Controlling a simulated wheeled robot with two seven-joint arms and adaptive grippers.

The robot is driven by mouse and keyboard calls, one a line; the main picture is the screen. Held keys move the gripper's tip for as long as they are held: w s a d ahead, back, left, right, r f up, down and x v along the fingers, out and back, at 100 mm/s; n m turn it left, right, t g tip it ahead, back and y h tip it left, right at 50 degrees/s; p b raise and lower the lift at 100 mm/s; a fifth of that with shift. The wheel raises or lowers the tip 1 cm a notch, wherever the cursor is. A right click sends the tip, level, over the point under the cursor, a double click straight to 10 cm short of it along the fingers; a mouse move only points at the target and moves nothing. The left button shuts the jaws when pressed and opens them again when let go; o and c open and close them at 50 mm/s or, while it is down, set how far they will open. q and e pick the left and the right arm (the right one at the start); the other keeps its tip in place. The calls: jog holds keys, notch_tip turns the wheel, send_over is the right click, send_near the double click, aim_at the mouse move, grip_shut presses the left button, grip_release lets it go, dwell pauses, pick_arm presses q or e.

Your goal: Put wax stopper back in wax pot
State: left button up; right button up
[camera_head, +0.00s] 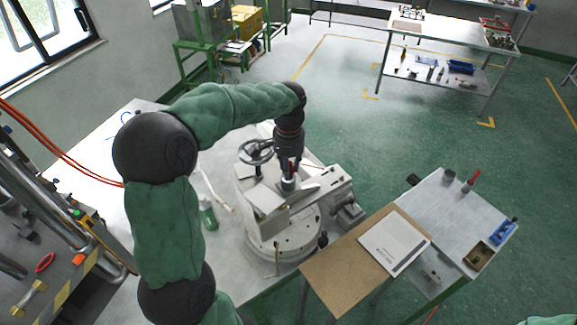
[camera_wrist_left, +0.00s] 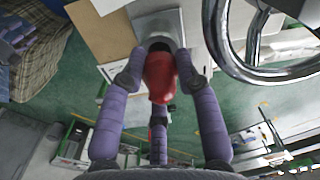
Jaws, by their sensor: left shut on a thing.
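The wax stopper (camera_wrist_left: 160,78) is red and sits between the fingers of my left gripper (camera_wrist_left: 157,82) in the left wrist view. My left gripper is shut on it. Just beyond the stopper is a grey cylindrical opening (camera_wrist_left: 155,25), which looks like the wax pot's neck. I cannot tell whether the stopper touches it or is inside it. In the head view, my left gripper (camera_head: 289,182) points down over the top of the pale wax machine (camera_head: 268,237), and the contact there is hidden. My right gripper is not in view.
A handwheel (camera_head: 256,151) stands close beside the left gripper; its metal rim (camera_wrist_left: 285,72) also shows in the wrist view. A green bottle (camera_head: 208,214) stands left of the machine. A side table with a brown board (camera_head: 335,272) and a white sheet (camera_head: 393,240) is at right.

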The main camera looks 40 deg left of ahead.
pick_arm(q)
jog(key=shift+f+b, duration=0.6)
jog(key=shift+f, duration=0.35)
dwell(0.6)
jog(key=o, duration=1.2)
jog(key=shift+c, duration=0.2)
notch_tip(320, 180, up, 12)
jog(key=shift+r, duration=0.1)
